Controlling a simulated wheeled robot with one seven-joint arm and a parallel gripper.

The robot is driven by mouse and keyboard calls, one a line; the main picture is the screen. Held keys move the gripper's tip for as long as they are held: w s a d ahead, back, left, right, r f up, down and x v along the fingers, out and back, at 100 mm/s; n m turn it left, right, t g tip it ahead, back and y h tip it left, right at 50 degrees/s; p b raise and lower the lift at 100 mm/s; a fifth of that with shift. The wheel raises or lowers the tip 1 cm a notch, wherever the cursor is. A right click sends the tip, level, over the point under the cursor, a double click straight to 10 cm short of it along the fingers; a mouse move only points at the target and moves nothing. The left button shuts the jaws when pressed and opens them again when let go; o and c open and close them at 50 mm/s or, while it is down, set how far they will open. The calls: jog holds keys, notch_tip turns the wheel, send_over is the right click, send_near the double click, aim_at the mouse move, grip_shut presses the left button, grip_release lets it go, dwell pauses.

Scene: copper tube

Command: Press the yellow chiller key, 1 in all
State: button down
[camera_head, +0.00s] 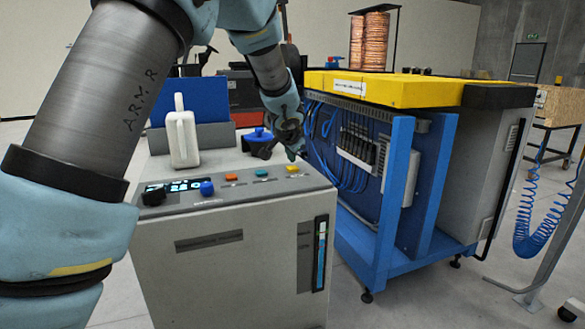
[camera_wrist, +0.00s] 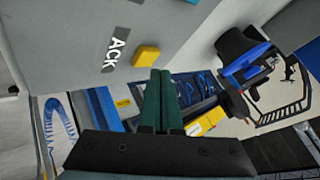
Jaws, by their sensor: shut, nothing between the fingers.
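The yellow key (camera_head: 292,169) sits at the right end of a row of keys on the sloped front panel of the grey chiller cabinet (camera_head: 240,255). In the wrist view the yellow key (camera_wrist: 146,56) lies just beyond the fingertips and slightly to their left, beside a label reading "ACK". My gripper (camera_head: 294,154) is just above and behind the key in the head view. Its green fingers are together and empty in the wrist view (camera_wrist: 161,74). I cannot tell whether the tips touch the key.
An orange key (camera_head: 231,177), a teal key (camera_head: 262,174), a blue knob (camera_head: 207,188) and a black knob (camera_head: 153,195) share the panel. A white jug (camera_head: 183,138) and a blue-handled part (camera_head: 257,135) stand behind. A blue-framed machine (camera_head: 400,180) is close on the right.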

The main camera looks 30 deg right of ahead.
aim_at(291, 169)
jog(key=shift+r+p, duration=2)
jog(key=shift+r, duration=0.5)
